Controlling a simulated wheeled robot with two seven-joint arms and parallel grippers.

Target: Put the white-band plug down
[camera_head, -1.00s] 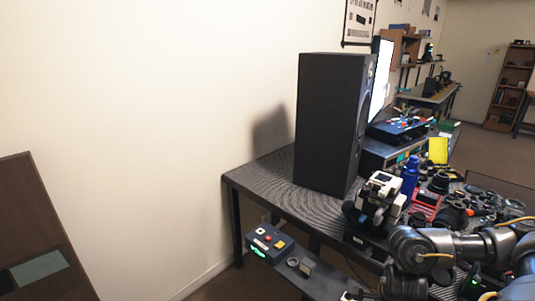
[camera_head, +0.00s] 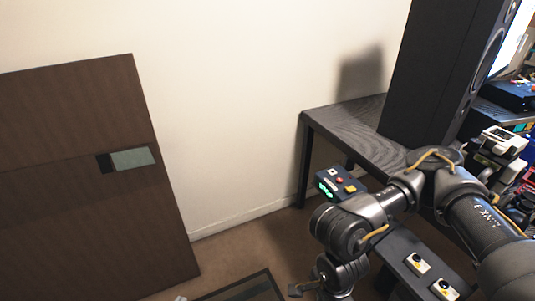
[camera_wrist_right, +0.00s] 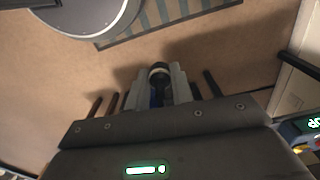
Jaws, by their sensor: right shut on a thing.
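The white-band plug (camera_wrist_right: 159,69) shows in the right wrist view as a small dark cylinder with a pale band. It sits between the grey fingers of my right gripper (camera_wrist_right: 158,84), which is shut on it and holds it above the brown floor. In the head view my right arm reaches in from the right and bends down to the bottom edge. The plug cannot be made out there. My left gripper is in neither view.
A brown panel (camera_head: 80,220) stands at the left by the wall. The table (camera_head: 345,125) carries a black speaker (camera_head: 435,70). A small control box (camera_head: 338,185) sits by the table leg. A dark-edged mat (camera_head: 245,291) lies on the floor (camera_head: 222,258).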

